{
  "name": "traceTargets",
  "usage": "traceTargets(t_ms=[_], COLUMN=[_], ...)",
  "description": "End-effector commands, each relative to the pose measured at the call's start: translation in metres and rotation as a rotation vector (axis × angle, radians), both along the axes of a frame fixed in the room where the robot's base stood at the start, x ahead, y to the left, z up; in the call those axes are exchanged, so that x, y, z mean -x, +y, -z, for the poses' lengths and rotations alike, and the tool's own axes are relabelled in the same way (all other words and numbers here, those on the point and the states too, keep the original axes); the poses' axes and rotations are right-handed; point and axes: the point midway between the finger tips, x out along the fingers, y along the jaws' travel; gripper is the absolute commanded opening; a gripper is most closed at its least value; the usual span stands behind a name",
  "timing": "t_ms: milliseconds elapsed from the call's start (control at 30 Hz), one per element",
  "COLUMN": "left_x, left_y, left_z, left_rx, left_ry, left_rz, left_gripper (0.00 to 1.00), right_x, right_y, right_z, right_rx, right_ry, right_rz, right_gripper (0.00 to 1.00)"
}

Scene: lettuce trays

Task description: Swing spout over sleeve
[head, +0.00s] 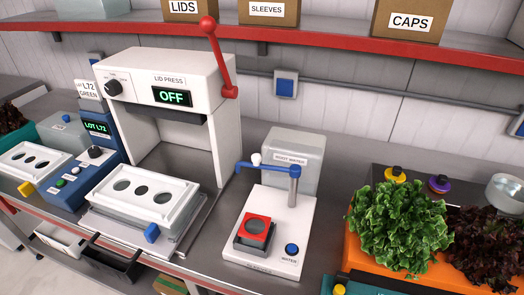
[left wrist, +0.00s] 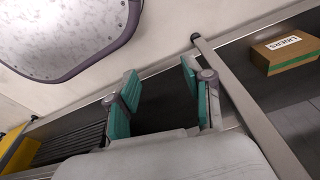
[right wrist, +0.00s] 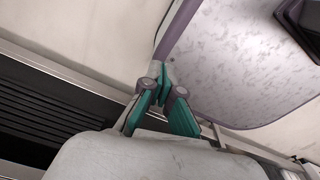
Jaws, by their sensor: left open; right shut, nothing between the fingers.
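The root water station (head: 268,228) stands on the steel bench in the head view. Its blue spout (head: 262,168) runs left from a grey post (head: 294,186), with a white knob on top and a downturned tip at the left end. A red square sleeve (head: 256,226) sits in a dark holder on the station base, below the spout. The spout tip appears left of and behind the sleeve. Neither gripper shows in the head view. My left gripper (left wrist: 162,95) is open and empty in the left wrist view. My right gripper (right wrist: 164,80) is shut and empty in the right wrist view.
A lid press (head: 165,75) reading OFF stands left of the station, with a white tray (head: 143,195) in front. An orange crate (head: 375,262) with green and dark lettuce stands at right. A red shelf (head: 300,38) with boxes runs above.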

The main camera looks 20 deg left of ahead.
Motion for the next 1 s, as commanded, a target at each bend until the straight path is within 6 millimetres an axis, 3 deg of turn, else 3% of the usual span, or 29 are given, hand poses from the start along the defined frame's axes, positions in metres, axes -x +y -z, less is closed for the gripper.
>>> traceTargets(t_ms=[167,300,500,667,800,1000], left_x=[-0.038,-0.065,-0.08,-0.089,-0.113,-0.162], left_y=[-0.006,-0.009,-0.011,-0.013,-0.022,-0.04], left_z=[-0.078,-0.164,-0.262,-0.33,-0.393,-0.442], left_rx=[0.004,0.008,0.014,0.036,0.099,0.216], left_ry=[-0.036,-0.068,-0.107,-0.169,-0.319,-0.6], left_rz=[-0.007,-0.013,-0.016,-0.001,0.061,0.164], left_gripper=[0.51,0.51,0.51,0.51,0.51,0.51], right_x=[-0.001,-0.004,-0.007,-0.007,-0.007,-0.008], right_y=[-0.008,-0.013,-0.016,-0.017,-0.017,-0.016], right_z=[-0.022,-0.041,-0.057,-0.069,-0.08,-0.082], right_rx=[0.009,0.015,0.019,0.02,0.02,0.019], right_ry=[-0.001,-0.004,-0.008,-0.009,-0.009,-0.009], right_rz=[-0.002,0.0,0.004,0.004,0.004,0.003], right_gripper=[0.0,0.0,0.0,0.0,0.0,0.0])
